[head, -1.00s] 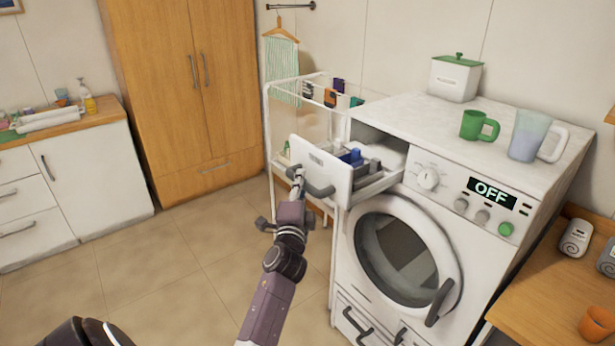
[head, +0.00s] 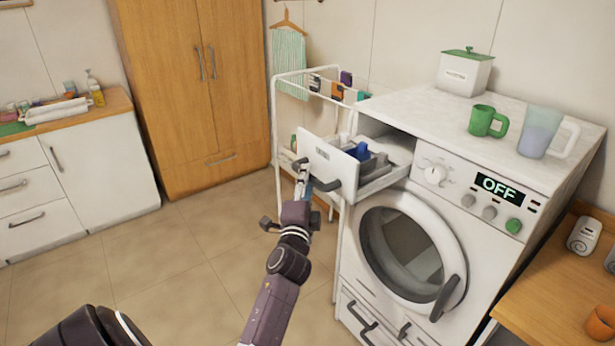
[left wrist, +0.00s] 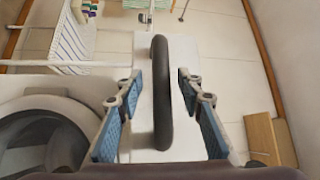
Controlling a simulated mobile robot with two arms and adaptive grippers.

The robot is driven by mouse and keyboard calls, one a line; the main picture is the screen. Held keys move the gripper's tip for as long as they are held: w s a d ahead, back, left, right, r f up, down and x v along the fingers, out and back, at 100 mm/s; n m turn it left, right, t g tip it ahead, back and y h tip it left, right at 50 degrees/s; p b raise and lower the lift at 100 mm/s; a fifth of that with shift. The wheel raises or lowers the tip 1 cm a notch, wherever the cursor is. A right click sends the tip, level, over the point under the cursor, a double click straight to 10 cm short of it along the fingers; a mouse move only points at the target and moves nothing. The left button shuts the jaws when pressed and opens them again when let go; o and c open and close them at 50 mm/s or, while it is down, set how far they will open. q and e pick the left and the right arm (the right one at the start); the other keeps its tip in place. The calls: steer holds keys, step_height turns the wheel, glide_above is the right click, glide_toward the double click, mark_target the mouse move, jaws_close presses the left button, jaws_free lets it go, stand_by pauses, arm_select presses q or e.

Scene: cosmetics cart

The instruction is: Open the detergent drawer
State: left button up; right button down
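The detergent drawer (head: 330,160) is pulled well out of the upper left of the white washing machine (head: 428,197). Its white front panel faces left and carries a dark curved handle (head: 328,186), and a blue piece shows in its grey compartments. In the left wrist view the handle (left wrist: 161,90) runs upright across the white panel (left wrist: 146,60). My left gripper (head: 308,180) is at the panel. Its blue-padded fingers (left wrist: 160,95) stand on either side of the handle, open, with a gap on each side.
A white drying rack (head: 278,110) stands close behind the drawer. A green mug (head: 482,121), a clear jug (head: 538,135) and a white canister (head: 464,74) stand on the machine. Tiled floor (head: 195,255) to the left is clear.

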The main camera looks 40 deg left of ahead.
arm_select(q)
steer(key=v, duration=0.5)
steer(key=shift+s+d, duration=0.15)
steer(key=shift+s, duration=0.15)
